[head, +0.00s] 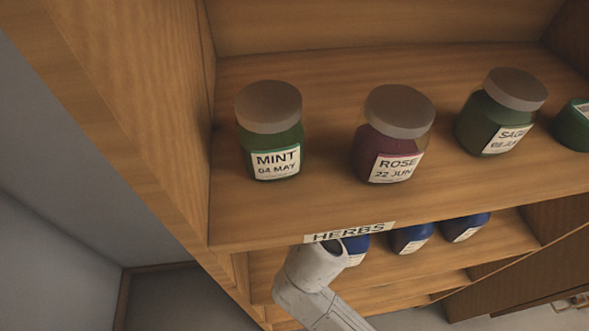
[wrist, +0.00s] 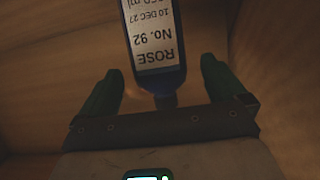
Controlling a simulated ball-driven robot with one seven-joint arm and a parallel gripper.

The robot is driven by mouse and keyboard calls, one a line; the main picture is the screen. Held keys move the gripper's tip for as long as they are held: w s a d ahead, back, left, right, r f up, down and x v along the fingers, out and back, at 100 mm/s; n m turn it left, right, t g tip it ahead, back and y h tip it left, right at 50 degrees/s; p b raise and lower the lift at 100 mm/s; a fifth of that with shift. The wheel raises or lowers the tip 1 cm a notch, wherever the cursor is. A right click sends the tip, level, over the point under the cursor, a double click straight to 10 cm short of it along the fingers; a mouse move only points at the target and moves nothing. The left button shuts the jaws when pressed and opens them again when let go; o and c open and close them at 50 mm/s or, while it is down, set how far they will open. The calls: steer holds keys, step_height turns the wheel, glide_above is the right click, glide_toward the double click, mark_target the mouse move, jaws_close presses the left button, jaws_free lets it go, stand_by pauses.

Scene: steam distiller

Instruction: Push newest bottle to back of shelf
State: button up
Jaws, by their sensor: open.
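In the wrist view a dark blue bottle (wrist: 155,85) shows upside down in the picture. Its white label reads ROSE, No. 92, 10 DEC 27. My open gripper (wrist: 160,70) has green-padded fingers on either side of the bottle's lower end in the picture, with a gap at each side. I cannot tell whether the palm touches the bottle. In the head view a left blue bottle (head: 355,247), a middle blue bottle (head: 411,240) and a right blue bottle (head: 465,229) stand on the lower shelf (head: 510,240). Their labels are unreadable there, and my gripper is hidden.
The upper shelf (head: 320,215), tagged HERBS, overhangs the bottles. It holds a MINT jar (head: 270,130), a ROSE jar (head: 392,135), a SAGE jar (head: 502,112) and a partly cut-off green jar (head: 575,125). A wooden side wall (head: 150,110) stands at left.

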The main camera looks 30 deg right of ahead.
steer(key=shift+p+x, duration=0.4)
steer(key=shift+x, duration=2.55)
steer(key=shift+c, duration=0.3)
steer(key=c, duration=1.3)
